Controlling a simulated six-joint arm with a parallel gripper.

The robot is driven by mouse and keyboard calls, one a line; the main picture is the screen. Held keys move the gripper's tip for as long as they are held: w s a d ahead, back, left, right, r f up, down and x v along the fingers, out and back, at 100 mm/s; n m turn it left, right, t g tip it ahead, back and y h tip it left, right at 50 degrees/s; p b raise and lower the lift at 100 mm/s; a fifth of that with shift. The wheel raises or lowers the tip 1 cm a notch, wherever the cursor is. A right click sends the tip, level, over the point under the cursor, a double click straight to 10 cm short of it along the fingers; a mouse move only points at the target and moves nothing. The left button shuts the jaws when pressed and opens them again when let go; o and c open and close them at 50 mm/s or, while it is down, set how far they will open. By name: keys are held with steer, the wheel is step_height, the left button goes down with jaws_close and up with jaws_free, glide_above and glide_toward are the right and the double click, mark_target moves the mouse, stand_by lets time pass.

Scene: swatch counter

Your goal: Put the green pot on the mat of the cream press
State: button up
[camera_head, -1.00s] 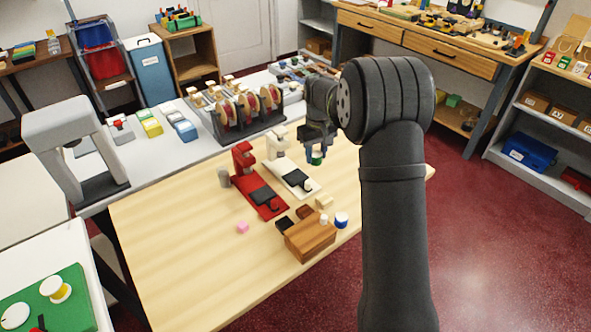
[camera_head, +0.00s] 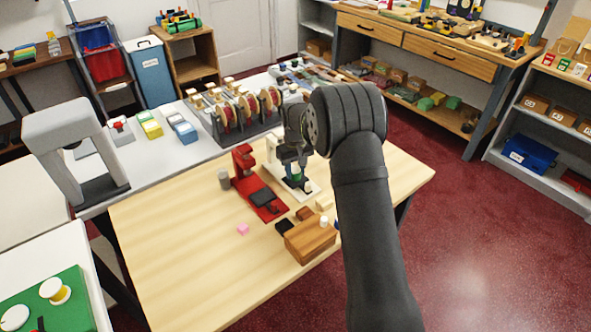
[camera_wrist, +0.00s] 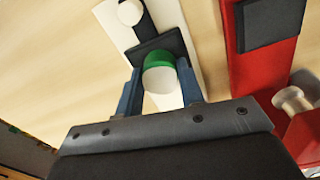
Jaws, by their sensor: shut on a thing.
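My gripper (camera_wrist: 160,78) is shut on the green pot (camera_wrist: 158,60), with one finger on each side of it. The pot shows a green band and a pale round end in the wrist view. In the head view the green pot (camera_head: 297,171) hangs from my gripper (camera_head: 296,164) over the cream press (camera_head: 313,191). The black mat (camera_wrist: 148,48) of the cream press lies just beyond the pot in the wrist view. I cannot tell whether the pot touches it. In the head view my gripper hides most of this mat.
The red press (camera_head: 243,163) with its own black mat stands close on the left. A wooden box (camera_head: 311,240) and small blocks lie in front. The table's left front is clear.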

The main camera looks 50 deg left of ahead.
mark_target(296, 172)
steer(key=shift+f, duration=0.1)
steer(key=o, duration=1)
step_height(296, 172, up, 12)
steer(key=shift+r, duration=0.15)
steer(key=shift+f, duration=4.2)
